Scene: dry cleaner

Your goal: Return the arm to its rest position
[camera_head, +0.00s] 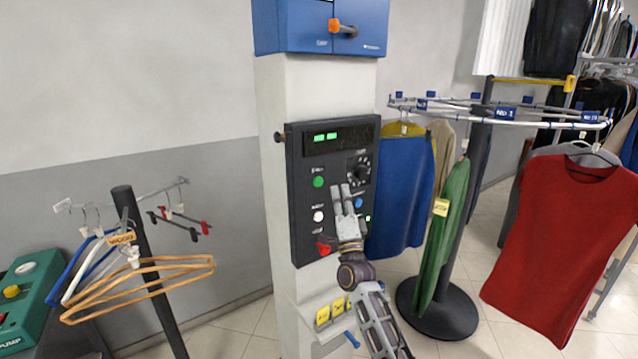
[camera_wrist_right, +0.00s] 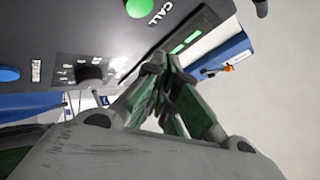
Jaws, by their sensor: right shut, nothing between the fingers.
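My right gripper (camera_head: 345,192) is raised in front of the black control panel (camera_head: 298,215) on the pale column. Its fingers point up and are shut with nothing between them. In the head view it overlaps the panel's lower right part, just left of the blue button (camera_head: 359,202). I cannot tell if it touches the panel. In the right wrist view the fingertips (camera_wrist_right: 170,75) come together near the panel, close to the green CALL button (camera_wrist_right: 140,8). The panel also has a green button (camera_head: 319,182), a white button (camera_head: 318,216), a red knob (camera_head: 323,248) and a dial. My left gripper is not in view.
A rack with wooden hangers (camera_head: 140,275) stands at the left, beside a green box (camera_head: 25,290). A round garment rail (camera_head: 500,120) with hanging clothes, including a red shirt (camera_head: 560,240), stands at the right. A blue cabinet (camera_head: 290,25) tops the column.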

